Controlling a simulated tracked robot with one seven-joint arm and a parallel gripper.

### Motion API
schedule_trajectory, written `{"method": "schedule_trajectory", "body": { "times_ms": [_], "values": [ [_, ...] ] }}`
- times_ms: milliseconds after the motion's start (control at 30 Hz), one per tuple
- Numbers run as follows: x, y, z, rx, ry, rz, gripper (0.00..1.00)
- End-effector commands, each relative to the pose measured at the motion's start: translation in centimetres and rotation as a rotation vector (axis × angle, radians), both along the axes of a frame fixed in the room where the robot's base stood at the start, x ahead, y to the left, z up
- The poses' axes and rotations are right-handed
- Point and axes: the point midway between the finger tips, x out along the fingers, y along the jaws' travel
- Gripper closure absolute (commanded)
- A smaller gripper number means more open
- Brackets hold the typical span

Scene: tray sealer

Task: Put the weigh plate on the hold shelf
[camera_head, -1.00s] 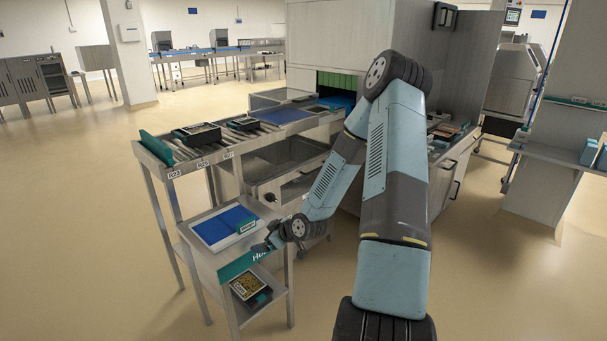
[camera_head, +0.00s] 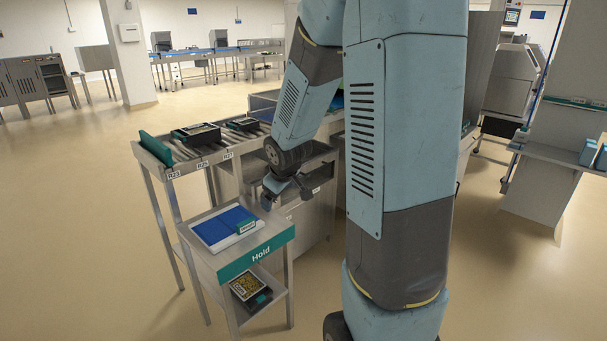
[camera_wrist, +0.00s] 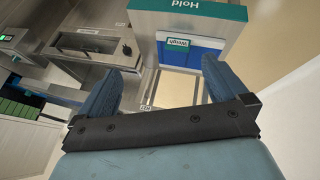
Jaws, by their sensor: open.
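The weigh plate (camera_head: 220,222) is a flat blue plate with a pale edge and a green label. It lies flat on top of the small stand whose green front strip reads Hold, the hold shelf (camera_head: 218,258). In the wrist view the plate (camera_wrist: 195,58) shows its label reading Weigh, and the Hold strip (camera_wrist: 205,11) is beyond it. My gripper (camera_head: 268,196) is open and empty, above and apart from the plate. In the wrist view its two fingers (camera_wrist: 160,62) are spread wide with nothing between them.
A black tray with yellow contents (camera_head: 250,287) sits on the stand's lower level. A roller conveyor (camera_head: 215,150) with black trays (camera_head: 196,134) runs behind it. A steel cabinet (camera_head: 305,205) stands right of the stand. The floor at left is clear.

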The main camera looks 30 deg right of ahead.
Motion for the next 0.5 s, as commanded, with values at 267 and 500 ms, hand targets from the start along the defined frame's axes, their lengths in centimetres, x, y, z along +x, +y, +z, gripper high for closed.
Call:
{"method": "schedule_trajectory", "body": {
  "times_ms": [267,500],
  "values": [
    [-5.0,1.5,7.1,-0.006,-0.003,-0.132,0.00],
    [-10.4,3.0,12.1,0.048,-0.011,-0.246,0.00]
  ]
}}
